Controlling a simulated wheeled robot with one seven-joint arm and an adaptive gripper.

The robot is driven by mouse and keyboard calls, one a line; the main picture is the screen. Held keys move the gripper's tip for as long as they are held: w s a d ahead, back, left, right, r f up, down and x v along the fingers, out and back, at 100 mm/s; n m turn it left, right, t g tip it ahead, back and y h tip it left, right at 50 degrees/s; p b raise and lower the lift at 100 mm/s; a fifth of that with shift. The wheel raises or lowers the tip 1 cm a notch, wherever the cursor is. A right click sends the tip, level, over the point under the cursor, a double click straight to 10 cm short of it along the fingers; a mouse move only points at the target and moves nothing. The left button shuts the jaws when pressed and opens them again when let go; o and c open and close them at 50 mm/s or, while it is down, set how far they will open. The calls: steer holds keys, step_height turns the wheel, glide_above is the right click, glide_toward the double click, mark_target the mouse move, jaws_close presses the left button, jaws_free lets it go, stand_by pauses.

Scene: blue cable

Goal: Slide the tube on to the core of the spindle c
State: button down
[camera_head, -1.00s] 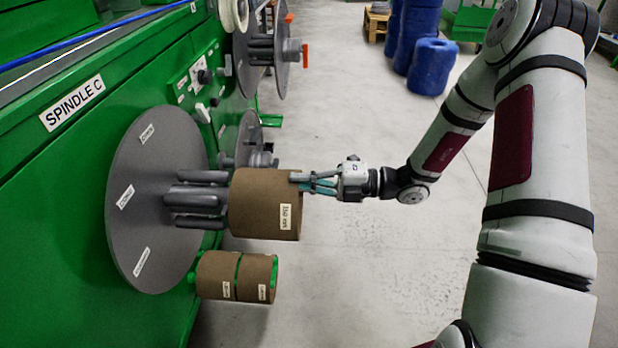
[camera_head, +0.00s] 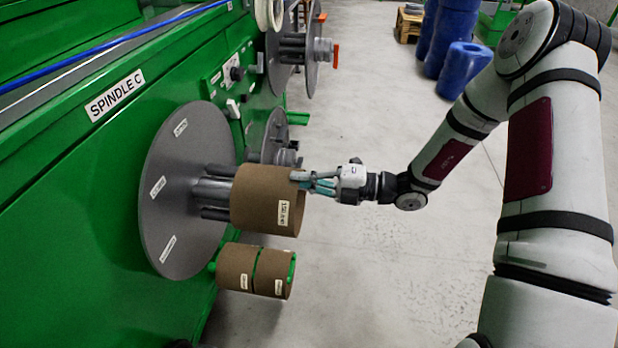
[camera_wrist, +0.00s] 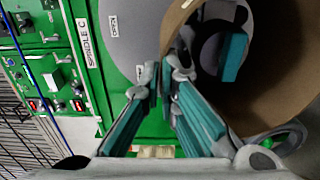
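Spindle C has a large grey disc (camera_head: 165,225) with a core (camera_head: 212,188) of grey bars pointing right. A wide brown cardboard tube (camera_head: 250,205) is in line with the core, its left end around the outer part of the bars. The inner part of the bars shows bare between disc and tube. My gripper (camera_head: 298,179) is shut on the tube's right-hand rim. In the wrist view, the fingers (camera_wrist: 161,78) straddle the wall of the tube (camera_wrist: 290,45), and grey core parts (camera_wrist: 222,22) show through its opening. The tube hides the bars' ends in the head view.
Two smaller brown tubes (camera_head: 237,268) sit on a green rod just below. Other grey spindles (camera_head: 290,48) stand farther along the green machine (camera_head: 60,190). Blue rolls (camera_head: 462,70) stand at the back. The floor to the right of the tube is open.

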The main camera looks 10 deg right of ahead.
mark_target(252, 173)
steer(key=shift+p+x, duration=0.85)
steer(key=shift+x, duration=3.55)
steer(key=shift+p, duration=0.4)
steer(key=shift+x, duration=1.35)
steer(key=shift+s+a+f, duration=0.15)
steer(key=shift+a+f, duration=0.05)
steer(key=shift+f, duration=0.3)
steer(key=c, duration=1.8)
jaws_free()
steer(key=shift+a+f, duration=0.1)
steer(key=shift+a, duration=0.05)
steer(key=shift+o, duration=0.4)
steer(key=shift+o, duration=0.4)
steer(key=shift+d, duration=0.2)
